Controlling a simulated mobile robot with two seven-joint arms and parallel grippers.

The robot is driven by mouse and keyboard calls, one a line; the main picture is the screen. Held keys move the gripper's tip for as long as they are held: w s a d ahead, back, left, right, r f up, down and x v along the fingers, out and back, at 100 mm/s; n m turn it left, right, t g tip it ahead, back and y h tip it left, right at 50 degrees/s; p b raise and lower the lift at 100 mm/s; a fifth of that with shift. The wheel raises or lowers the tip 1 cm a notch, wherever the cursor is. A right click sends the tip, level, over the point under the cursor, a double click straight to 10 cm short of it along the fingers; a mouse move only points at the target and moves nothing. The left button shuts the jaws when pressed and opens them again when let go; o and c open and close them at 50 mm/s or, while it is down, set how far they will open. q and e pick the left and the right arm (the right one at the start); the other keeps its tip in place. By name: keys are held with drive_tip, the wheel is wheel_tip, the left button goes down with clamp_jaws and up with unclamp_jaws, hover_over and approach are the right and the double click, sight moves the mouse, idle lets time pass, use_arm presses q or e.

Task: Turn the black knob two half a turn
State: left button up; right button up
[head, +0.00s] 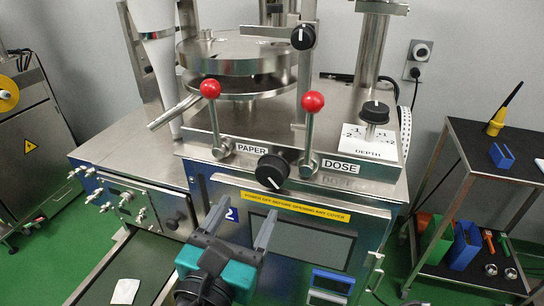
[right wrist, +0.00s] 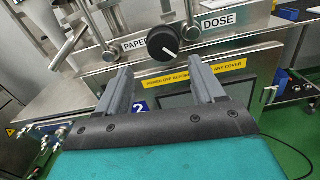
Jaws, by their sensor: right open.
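A round black knob (head: 272,170) with a white pointer line sits on the steel front of the machine, between the PAPER and DOSE labels. Its line points down and slightly right. It also shows in the right wrist view (right wrist: 163,42), above and beyond the fingertips. A second black knob (head: 303,36) is on the upper bracket, and a third (head: 375,111) stands on the DEPTH plate. I cannot tell by number which is knob two. My right gripper (head: 241,226) is open and empty, below and in front of the front knob, apart from it. My left gripper is out of view.
Two red-balled levers (head: 210,89) (head: 313,101) flank the front knob. A yellow warning strip (head: 294,206) and dark screen (head: 310,240) lie below. A black trolley (head: 478,175) stands at right; a green conveyor (head: 150,262) is at lower left.

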sight(271, 177)
drive_tip(key=x, duration=1.2)
drive_tip(key=shift+w+d+f, duration=0.2)
drive_tip(key=shift+w+d, duration=0.05)
drive_tip(key=shift+d, duration=0.05)
drive_tip(key=c, duration=0.7)
drive_tip(key=shift+m, duration=0.4)
drive_tip(key=m, duration=0.3)
drive_tip(key=shift+f+m, duration=0.1)
drive_tip(key=shift+m, duration=0.2)
drive_tip(key=shift+s+d+m, duration=0.1)
drive_tip(key=shift+s+m, duration=0.05)
drive_tip(key=shift+m, duration=1.65)
